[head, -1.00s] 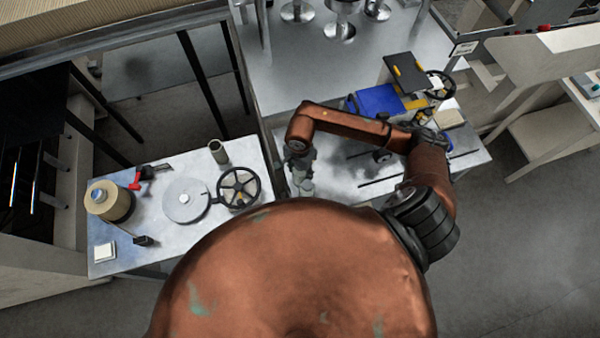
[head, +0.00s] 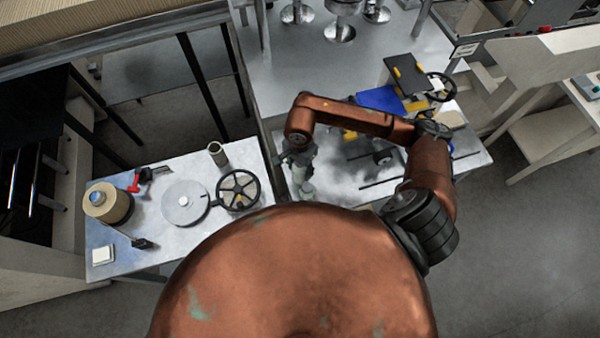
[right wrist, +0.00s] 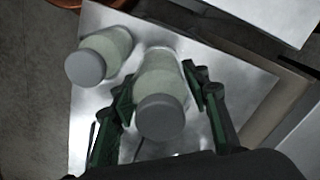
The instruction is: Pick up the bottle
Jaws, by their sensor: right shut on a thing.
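In the right wrist view, a pale green translucent bottle (right wrist: 162,88) with a grey cap sits between the two dark green fingers of my right gripper (right wrist: 162,95). The gripper is shut on it. A second, similar bottle (right wrist: 98,55) with a grey cap is just left of it, outside the fingers. In the head view my right gripper (head: 297,160) points down over the left part of the right table, partly hidden by my arm. A pale bottle (head: 307,190) shows just below it; I cannot tell which of the two this is. My left gripper is out of view.
The left table (head: 160,255) bears a tan roll (head: 108,204), a grey disc (head: 186,202), a black handwheel (head: 238,190) and a grey-green cylinder (head: 217,153). A blue box (head: 380,99) stands at the back of the right table (head: 345,192). Dark rods lie at its middle.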

